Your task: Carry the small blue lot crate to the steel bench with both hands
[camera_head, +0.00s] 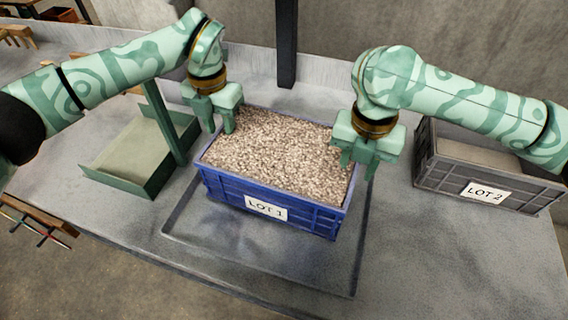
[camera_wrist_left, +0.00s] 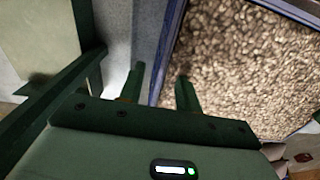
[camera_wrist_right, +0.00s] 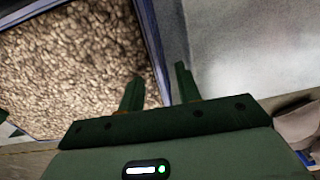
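The small blue crate (camera_head: 270,208), labelled LOT 1 and filled with brown grain (camera_head: 275,150), sits level on a grey worktop (camera_head: 215,255). My left gripper (camera_head: 226,128) is at the crate's left rim. In the left wrist view its two fingers (camera_wrist_left: 160,88) are apart, one on each side of the rim (camera_wrist_left: 168,50). My right gripper (camera_head: 357,170) is at the right rim. In the right wrist view its fingers (camera_wrist_right: 160,90) are also apart, with the rim (camera_wrist_right: 151,35) between them. Neither gripper visibly closes on the rim.
A grey crate labelled LOT 2 (camera_head: 432,172) stands at the right. A green open-sided tray (camera_head: 118,183) with an upright post is at the left. A dark post (camera_head: 287,45) rises behind the blue crate. A shallow rectangular outline surrounds the blue crate; the worktop in front is clear.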

